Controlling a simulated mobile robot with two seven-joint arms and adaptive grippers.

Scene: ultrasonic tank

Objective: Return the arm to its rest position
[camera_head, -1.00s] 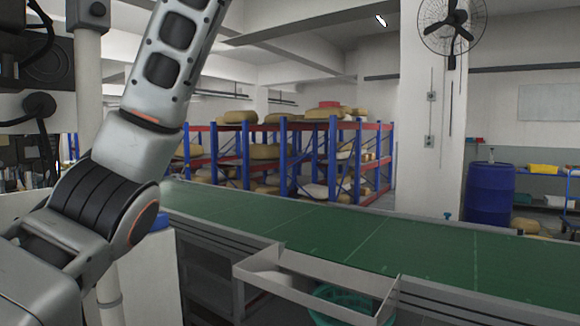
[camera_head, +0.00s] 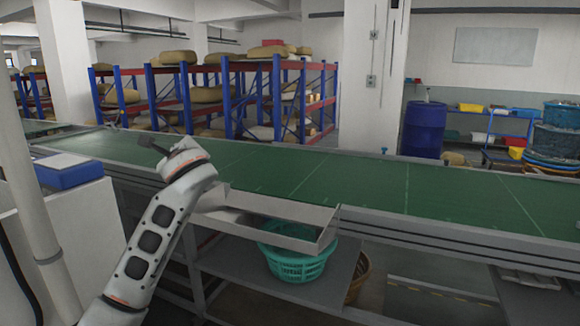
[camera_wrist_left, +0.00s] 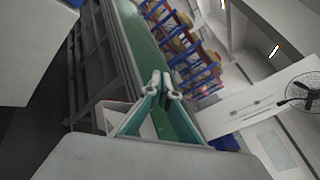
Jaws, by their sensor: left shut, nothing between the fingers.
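My left arm comes in from the bottom left of the head view, bent upward. Its left gripper (camera_head: 160,147) points up and to the left, in front of the green belt in the picture. In the wrist view the gripper (camera_wrist_left: 163,85) shows two fingers with their tips together and nothing between them. The wrist picture is strongly tilted. My right gripper is not in view.
A conveyor with a green belt (camera_head: 375,184) runs across the view. A metal tray (camera_head: 265,210) juts from its near side above a teal basket (camera_head: 297,264). A white cabinet with a blue top (camera_head: 68,174) stands at left. Racks (camera_head: 230,95) and a blue barrel (camera_head: 423,130) are behind.

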